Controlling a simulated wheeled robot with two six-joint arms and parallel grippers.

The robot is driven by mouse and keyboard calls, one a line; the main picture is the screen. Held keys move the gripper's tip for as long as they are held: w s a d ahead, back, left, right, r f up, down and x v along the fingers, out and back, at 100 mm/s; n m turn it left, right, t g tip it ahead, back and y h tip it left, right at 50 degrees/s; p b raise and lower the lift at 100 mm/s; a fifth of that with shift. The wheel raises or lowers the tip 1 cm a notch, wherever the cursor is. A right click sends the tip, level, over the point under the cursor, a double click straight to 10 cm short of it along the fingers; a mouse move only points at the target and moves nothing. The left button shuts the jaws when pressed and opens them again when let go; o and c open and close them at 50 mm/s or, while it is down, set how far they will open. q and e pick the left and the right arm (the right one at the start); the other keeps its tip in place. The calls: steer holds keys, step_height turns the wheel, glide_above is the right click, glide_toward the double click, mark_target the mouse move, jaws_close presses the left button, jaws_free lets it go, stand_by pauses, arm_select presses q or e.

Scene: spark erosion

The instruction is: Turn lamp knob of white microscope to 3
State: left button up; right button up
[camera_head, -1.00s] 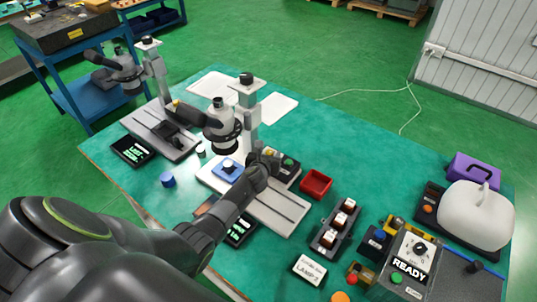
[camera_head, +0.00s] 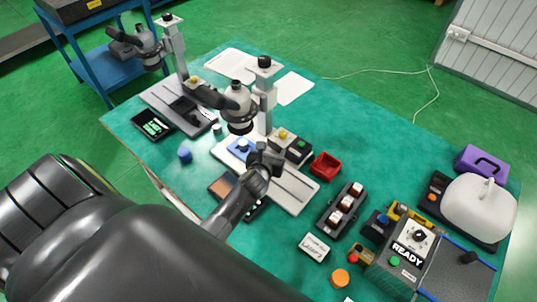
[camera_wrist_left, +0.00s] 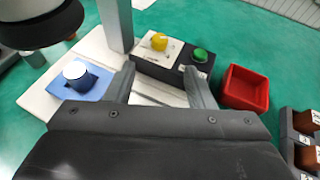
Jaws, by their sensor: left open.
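The white microscope (camera_head: 238,102) stands on a pale base at the middle left of the table, with a grey column behind its dark lens. Beside the column is a small dark box with a light panel. It carries a yellow knob (camera_head: 283,134) and a green button (camera_head: 301,143). The wrist view shows the yellow knob (camera_wrist_left: 159,41) ahead of the fingers; its number marks are too small to read. My left gripper (camera_head: 265,157) is open and empty above the base, on the near side of the box. It also shows in the wrist view (camera_wrist_left: 159,78). My right gripper is out of view.
A blue block with a white-topped cylinder (camera_wrist_left: 78,74) sits on the base, left of my fingers. A red tray (camera_head: 325,165) stands right of the box. A second microscope (camera_head: 150,50) is at the far left. A READY panel (camera_head: 408,247) stands at the right.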

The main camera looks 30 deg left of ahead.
arm_select(q)
steer(key=shift+v, duration=2.3)
